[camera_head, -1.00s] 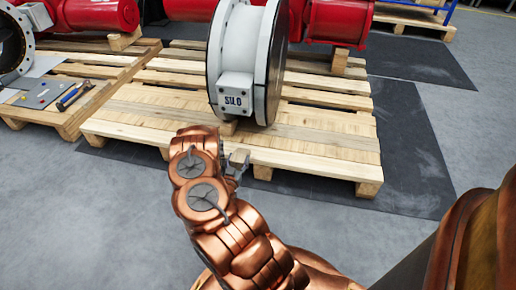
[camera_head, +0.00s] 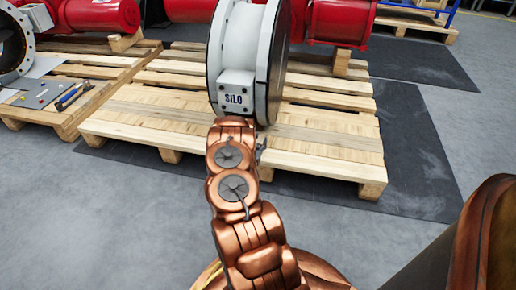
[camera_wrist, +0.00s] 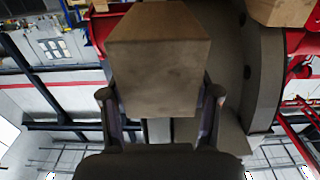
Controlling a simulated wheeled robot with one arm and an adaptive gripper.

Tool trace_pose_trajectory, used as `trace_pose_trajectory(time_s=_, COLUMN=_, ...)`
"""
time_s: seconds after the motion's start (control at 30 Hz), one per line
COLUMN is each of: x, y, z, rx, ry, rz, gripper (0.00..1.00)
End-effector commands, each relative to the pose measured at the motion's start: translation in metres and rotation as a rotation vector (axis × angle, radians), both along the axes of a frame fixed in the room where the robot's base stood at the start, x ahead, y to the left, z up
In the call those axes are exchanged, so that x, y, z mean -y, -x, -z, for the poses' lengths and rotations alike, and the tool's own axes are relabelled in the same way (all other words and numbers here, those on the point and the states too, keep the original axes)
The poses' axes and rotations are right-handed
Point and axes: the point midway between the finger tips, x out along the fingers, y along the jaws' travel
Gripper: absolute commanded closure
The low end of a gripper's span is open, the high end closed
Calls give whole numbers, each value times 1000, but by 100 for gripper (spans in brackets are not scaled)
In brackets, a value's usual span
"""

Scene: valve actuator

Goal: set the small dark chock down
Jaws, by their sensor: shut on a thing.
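A block-shaped chock (camera_wrist: 157,72) fills the upper middle of the wrist view, brownish grey with a lighter, wood-like end face. My gripper (camera_wrist: 160,105) has one finger on each side of it and is shut on it. In the head view my copper-coloured arm reaches toward the front of the pallet (camera_head: 330,160), below the white valve body marked SILO (camera_head: 237,98). There my arm hides the chock and nearly all of the gripper; only a small grey part shows beside the wrist. I cannot tell whether the chock touches the pallet.
Red actuators (camera_head: 335,22) lie behind the white valve. Another pallet (camera_head: 70,115) at left carries tools and a grey plate (camera_head: 52,98). A second block (camera_wrist: 280,10) shows at the wrist view's top right. The pallet's front right boards are clear.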

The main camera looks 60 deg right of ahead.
Motion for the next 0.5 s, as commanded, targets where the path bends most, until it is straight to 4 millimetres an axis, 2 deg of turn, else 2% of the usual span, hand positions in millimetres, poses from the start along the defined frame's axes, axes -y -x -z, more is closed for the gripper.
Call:
trace_pose_trajectory(time_s=0.1, x=9, y=-1, z=1, rx=3, ry=4, rz=0, gripper=82)
trace_pose_trajectory(time_s=0.33, x=8, y=-1, z=34, rx=0, ry=2, rz=-1, gripper=82)
trace_pose_trajectory(time_s=0.5, x=8, y=-1, z=36, rx=1, ry=2, rz=-1, gripper=82)
